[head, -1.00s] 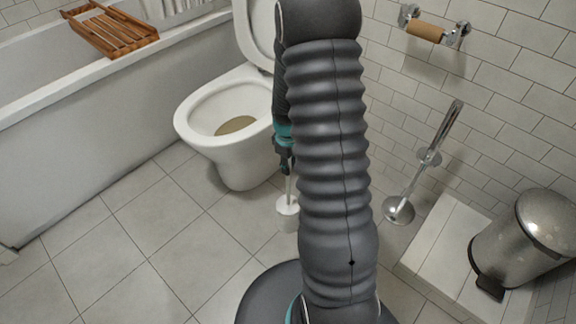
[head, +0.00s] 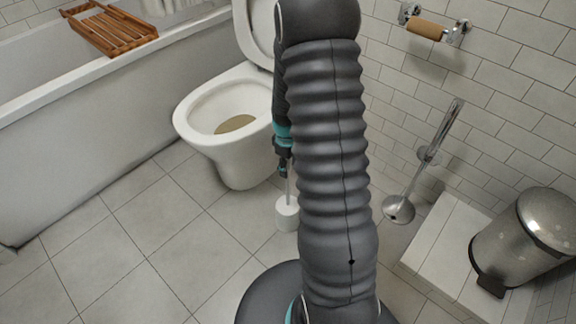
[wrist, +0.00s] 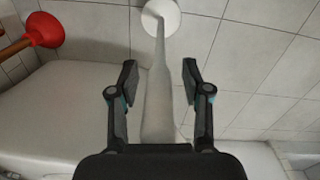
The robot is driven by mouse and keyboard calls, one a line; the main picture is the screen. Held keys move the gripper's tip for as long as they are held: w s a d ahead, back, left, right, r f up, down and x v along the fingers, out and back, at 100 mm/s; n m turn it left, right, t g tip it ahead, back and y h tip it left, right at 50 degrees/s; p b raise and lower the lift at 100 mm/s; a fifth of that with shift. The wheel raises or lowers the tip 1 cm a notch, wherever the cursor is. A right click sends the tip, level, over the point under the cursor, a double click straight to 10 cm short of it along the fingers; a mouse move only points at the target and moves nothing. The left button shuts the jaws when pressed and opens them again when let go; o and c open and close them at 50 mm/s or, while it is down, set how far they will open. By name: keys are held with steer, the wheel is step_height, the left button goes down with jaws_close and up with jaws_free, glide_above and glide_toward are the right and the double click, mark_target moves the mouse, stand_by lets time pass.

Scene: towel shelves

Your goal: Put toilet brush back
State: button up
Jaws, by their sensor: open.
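The toilet brush shows in the wrist view as a long pale handle (wrist: 158,95) running up the picture between my fingers to a round white piece (wrist: 163,16). In the head view, the white piece (head: 287,214) stands on the floor just right of the toilet, with the thin handle (head: 288,190) rising upright from it. I cannot tell whether this piece is a holder or the brush's own end. My gripper (wrist: 160,78) is open, one finger on each side of the handle, with gaps visible. In the head view my gripper (head: 284,165) is partly hidden by my arm.
The toilet (head: 228,125) is close left of my gripper. A red plunger (wrist: 44,29) shows in the wrist view. A chrome stand (head: 399,209), a bin (head: 525,240) and a tiled ledge (head: 440,250) are at right. The bathtub (head: 90,130) lines the left; floor between is clear.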

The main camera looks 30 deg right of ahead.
step_height(320, 180, up, 13)
steer(key=shift+a+f+p, duration=0.15)
steer(key=shift+p, duration=0.5)
steer(key=s+a+r+m+t, duration=0.2)
steer(key=s+a+r+m, duration=0.1)
steer(key=s+a+r, duration=0.4)
steer(key=s+a+r+m+t, duration=0.2)
steer(key=s+a+r, duration=0.5)
steer(key=s+r, duration=0.6)
steer(key=shift+s+a+r+m+t, duration=0.15)
steer(key=shift+s+a+m+t, duration=0.2)
steer(key=shift+t, duration=0.45)
